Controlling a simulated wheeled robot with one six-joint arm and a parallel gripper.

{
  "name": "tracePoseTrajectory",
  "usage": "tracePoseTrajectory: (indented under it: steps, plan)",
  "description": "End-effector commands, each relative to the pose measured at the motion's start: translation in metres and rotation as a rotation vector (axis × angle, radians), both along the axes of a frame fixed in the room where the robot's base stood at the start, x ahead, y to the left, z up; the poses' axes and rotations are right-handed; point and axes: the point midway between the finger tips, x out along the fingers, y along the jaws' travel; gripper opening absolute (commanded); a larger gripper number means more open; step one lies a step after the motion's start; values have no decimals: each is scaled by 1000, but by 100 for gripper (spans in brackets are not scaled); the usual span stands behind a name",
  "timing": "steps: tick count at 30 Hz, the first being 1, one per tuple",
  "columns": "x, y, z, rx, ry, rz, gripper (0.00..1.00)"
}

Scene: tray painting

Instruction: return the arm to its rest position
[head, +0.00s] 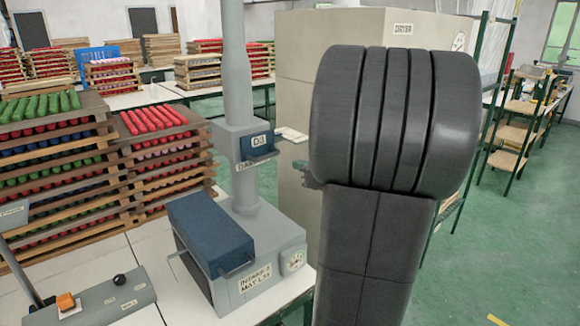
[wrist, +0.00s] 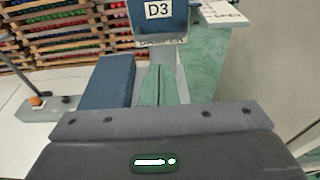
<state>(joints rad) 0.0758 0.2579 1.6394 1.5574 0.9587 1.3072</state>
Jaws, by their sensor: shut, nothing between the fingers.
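My arm (head: 385,150) stands folded in front of the dryer in the head view, its dark rounded joint high on the right. My gripper (wrist: 159,70) shows in the wrist view as two pale fingers close together, shut with nothing between them. In the head view the gripper is mostly hidden behind the arm. In the wrist view the fingers point towards the grey machine with the D3 sign (wrist: 158,10). Its blue cover (wrist: 108,80) is just left of the fingers.
The machine's blue cover (head: 208,232) and grey column (head: 237,70) stand on a white table left of my arm. A control box (head: 108,302) with knobs is at the lower left. Stacked trays (head: 60,190) fill the left. Green floor (head: 490,250) is open at the right.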

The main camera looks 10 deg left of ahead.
Motion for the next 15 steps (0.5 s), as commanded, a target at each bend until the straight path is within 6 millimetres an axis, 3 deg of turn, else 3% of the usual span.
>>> tracePoseTrajectory:
  steps: [5, 15]
  plan:
    - [-10, -13, 3, 0, 1, -1, 0]
    - [-11, -14, 4, 0, 1, 0, 0]
